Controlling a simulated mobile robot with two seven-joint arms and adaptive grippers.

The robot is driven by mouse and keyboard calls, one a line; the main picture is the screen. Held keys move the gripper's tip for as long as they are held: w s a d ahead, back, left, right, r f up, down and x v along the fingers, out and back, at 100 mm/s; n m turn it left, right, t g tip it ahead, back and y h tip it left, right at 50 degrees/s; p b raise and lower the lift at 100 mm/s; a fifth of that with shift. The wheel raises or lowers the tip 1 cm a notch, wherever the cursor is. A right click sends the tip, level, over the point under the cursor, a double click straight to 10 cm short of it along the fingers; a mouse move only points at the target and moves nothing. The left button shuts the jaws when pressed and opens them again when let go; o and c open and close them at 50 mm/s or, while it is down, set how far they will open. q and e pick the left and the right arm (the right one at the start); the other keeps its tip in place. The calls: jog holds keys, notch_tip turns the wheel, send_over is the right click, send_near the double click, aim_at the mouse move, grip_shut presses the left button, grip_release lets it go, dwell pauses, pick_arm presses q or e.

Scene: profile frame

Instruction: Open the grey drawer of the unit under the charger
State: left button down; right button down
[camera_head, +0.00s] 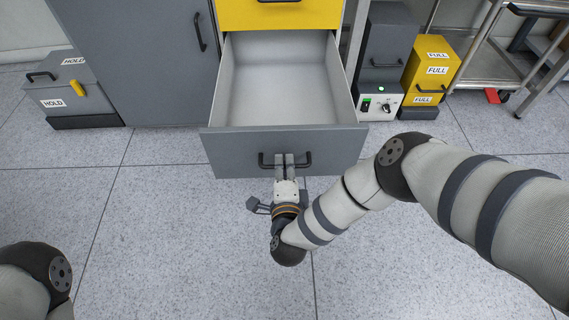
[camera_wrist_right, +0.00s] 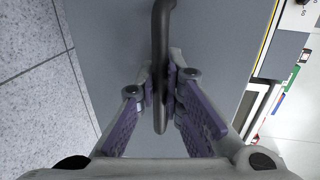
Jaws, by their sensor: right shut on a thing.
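The grey drawer (camera_head: 230,143) stands pulled far out from the unit, and its pale inside is bare. Its black bar handle (camera_head: 265,162) is on the front face. My right gripper (camera_head: 285,158) is shut on this handle; in the right wrist view the fingers (camera_wrist_right: 162,88) close on both sides of the dark handle bar (camera_wrist_right: 163,25). A yellow drawer (camera_head: 280,14) sits directly above the grey one and is shut. My left gripper is out of view.
A grey HOLD case (camera_head: 70,90) stands at the far left, beside a grey cabinet (camera_head: 135,60). A yellow FULL case (camera_head: 428,75) stands right of the charger, near a metal cart (camera_head: 487,65). The tiled floor in front of the drawer is clear.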

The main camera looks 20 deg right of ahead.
jog(key=c, duration=1.7)
grip_release()
jog(key=v, duration=1.2)
